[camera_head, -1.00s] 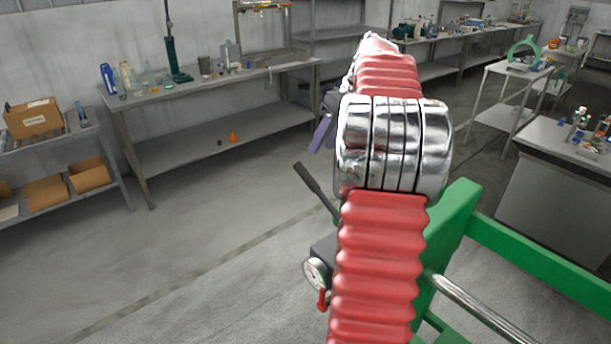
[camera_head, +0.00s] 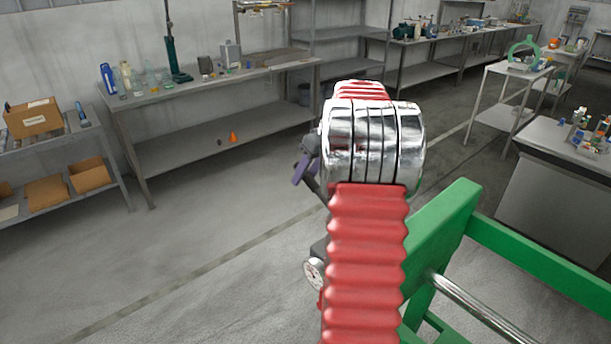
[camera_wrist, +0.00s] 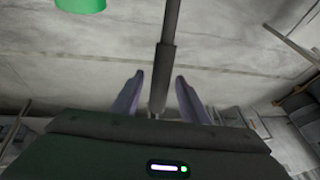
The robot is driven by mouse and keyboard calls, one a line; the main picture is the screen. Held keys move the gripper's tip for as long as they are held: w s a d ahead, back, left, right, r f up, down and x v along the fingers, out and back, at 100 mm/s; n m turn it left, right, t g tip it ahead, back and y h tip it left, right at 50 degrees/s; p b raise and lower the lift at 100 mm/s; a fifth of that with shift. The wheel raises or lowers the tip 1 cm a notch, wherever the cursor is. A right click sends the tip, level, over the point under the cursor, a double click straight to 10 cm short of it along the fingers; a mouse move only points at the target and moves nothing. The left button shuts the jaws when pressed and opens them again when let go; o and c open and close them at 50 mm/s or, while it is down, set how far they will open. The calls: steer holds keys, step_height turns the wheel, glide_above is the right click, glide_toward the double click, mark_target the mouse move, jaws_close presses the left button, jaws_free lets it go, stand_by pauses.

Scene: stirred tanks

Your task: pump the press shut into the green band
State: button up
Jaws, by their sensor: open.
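The press has a green frame (camera_head: 440,235) at the lower right, with a steel rod (camera_head: 480,308) beside it. Its round white gauge (camera_head: 314,272) peeks out left of my red arm; needle and green band are too small to read. The dark pump lever (camera_head: 314,187) is mostly hidden behind my arm in the head view. My gripper (camera_head: 302,172), with purple fingers, is at the lever's upper end. In the wrist view my gripper (camera_wrist: 160,76) is open, and the lever's grey grip (camera_wrist: 162,80) runs between the two fingers, with gaps on both sides.
A grey workbench (camera_head: 215,85) with bottles stands along the back wall. A shelf with cardboard boxes (camera_head: 90,176) is at the left. A grey cabinet (camera_head: 560,185) stands right of the press. The floor left of the press is clear.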

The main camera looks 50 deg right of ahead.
steer(key=shift+w+f, duration=0.15)
steer(key=shift+f, duration=0.25)
jaws_close()
stand_by(0.4)
